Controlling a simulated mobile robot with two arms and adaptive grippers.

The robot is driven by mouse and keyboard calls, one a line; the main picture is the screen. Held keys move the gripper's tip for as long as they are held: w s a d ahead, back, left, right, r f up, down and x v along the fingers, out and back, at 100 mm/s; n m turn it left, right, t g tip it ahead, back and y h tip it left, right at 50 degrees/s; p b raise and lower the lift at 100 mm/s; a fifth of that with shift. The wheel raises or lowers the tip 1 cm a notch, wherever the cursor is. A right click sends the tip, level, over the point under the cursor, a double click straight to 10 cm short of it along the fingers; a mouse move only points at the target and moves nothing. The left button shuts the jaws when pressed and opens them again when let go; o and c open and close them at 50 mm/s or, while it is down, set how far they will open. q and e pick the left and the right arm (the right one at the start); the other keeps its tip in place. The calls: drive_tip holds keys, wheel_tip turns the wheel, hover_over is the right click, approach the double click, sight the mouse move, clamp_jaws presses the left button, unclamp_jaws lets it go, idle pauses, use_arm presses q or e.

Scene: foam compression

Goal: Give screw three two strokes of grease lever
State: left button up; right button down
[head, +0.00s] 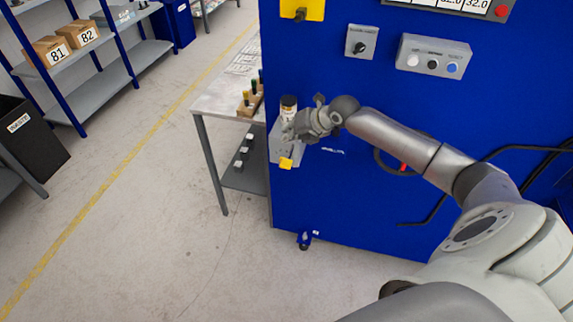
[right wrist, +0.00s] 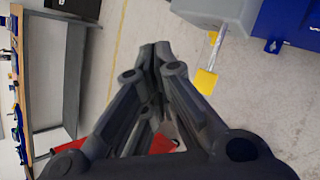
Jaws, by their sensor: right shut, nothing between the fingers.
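The greaser is a grey unit (head: 284,146) on the left edge of the blue machine, with a clear, dark-capped cylinder (head: 289,103) on top. A lever with a yellow end (head: 286,163) sticks out low on it; its rod and yellow tip (right wrist: 205,81) also show in the right wrist view. My right gripper (head: 289,132) is in front of the unit, above the yellow end. Its fingertips (right wrist: 155,47) are shut and empty, left of the lever and apart from it in the right wrist view. I cannot read any screw number. My left gripper is out of view.
A metal table (head: 222,103) stands left of the blue machine (head: 345,195), with a wooden tool block (head: 250,103) on it. Control boxes (head: 433,57) and a black ring with a red handle (head: 404,167) are on the machine. The floor (head: 160,220) in front is clear.

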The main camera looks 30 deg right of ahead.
sight(289, 161)
wheel_tip(289, 161, down, 7)
drive_tip(key=b, duration=0.4)
drive_tip(key=shift+b, duration=0.3)
drive_tip(key=shift+f, duration=0.1)
idle(0.9)
drive_tip(key=shift+f+b, duration=0.35)
drive_tip(key=shift+f+b, duration=1.1)
drive_tip(key=shift+f, duration=0.25)
idle(1.1)
drive_tip(key=shift+r, duration=0.1)
idle(0.5)
drive_tip(key=shift+r+p, duration=1.15)
drive_tip(key=shift+r, duration=0.5)
